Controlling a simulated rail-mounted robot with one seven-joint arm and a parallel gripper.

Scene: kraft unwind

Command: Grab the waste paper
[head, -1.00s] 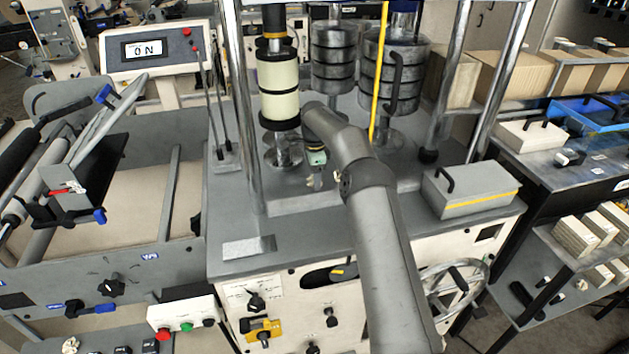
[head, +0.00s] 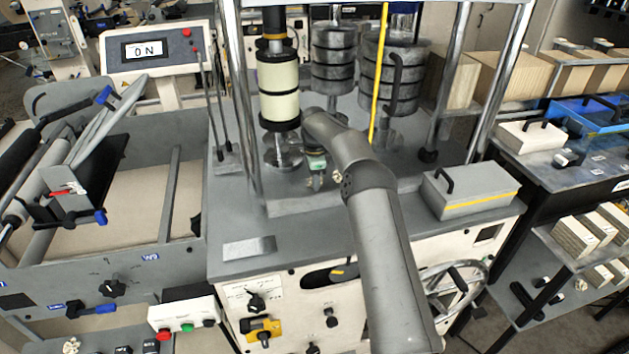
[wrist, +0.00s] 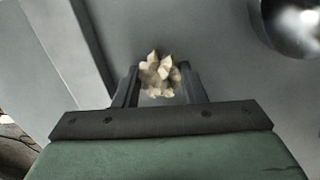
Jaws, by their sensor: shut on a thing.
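The waste paper (wrist: 160,74) is a crumpled, cream-coloured wad. In the wrist view it sits between the two dark fingers of my gripper (wrist: 158,84), which is shut on it. In the head view my gripper (head: 317,183) is low over the grey machine deck, in front of the column with the cream roll.
A chrome column base (wrist: 294,22) is close at the upper right in the wrist view. The cream roll (head: 278,92) and stacked grey weights (head: 390,78) stand behind my gripper. A grey box with a handle (head: 468,190) is on the right. The deck's front left is mostly clear.

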